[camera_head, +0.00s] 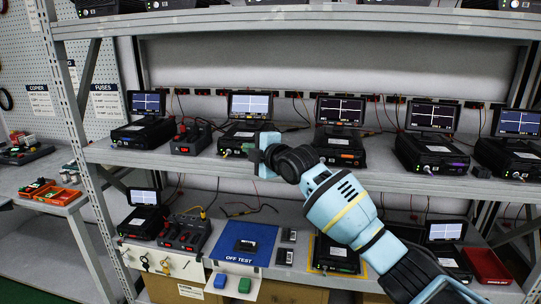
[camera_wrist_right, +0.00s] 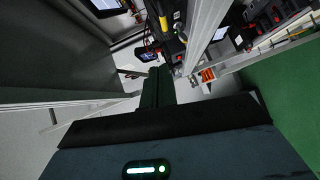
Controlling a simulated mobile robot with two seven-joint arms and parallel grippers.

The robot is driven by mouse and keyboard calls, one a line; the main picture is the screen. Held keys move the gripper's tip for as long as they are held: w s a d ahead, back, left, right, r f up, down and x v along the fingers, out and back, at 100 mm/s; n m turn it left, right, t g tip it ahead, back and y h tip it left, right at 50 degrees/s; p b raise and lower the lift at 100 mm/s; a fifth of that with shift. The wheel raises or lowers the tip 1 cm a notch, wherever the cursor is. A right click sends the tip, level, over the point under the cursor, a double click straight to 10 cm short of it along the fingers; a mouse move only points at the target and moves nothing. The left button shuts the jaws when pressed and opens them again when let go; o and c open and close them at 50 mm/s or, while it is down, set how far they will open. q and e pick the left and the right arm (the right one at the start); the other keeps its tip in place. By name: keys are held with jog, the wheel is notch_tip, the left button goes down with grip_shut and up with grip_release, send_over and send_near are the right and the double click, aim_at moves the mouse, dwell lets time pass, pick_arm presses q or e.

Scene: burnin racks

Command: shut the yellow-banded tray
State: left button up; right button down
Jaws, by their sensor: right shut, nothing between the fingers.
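I cannot make out a tray with a clear yellow band. A yellow border (camera_head: 314,268) runs around a black unit on the lower shelf, partly behind my right arm; whether it belongs to a tray is unclear. My right gripper (camera_head: 257,157) is in front of the upper shelf's edge, left of the middle. It is shut and empty, and touches nothing that I can make out. In the right wrist view its dark fingers (camera_wrist_right: 157,88) point toward the rack, with small yellow parts beyond. My left gripper is not in view.
Black units with screens (camera_head: 340,110) line the upper shelf (camera_head: 220,172). A blue OFF TEST mat (camera_head: 240,258) lies on the lower shelf, with blue and green blocks (camera_head: 232,283) in front. A red bin (camera_head: 487,265) is at right. A side bench (camera_head: 50,197) stands left.

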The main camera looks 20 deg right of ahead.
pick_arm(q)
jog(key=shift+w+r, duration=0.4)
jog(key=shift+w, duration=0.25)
pick_arm(e)
jog(key=f+v, duration=0.1)
jog(key=v, duration=0.6)
jog(key=shift+s+d, duration=0.3)
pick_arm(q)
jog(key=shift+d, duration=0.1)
pick_arm(e)
jog(key=shift+f, duration=0.15)
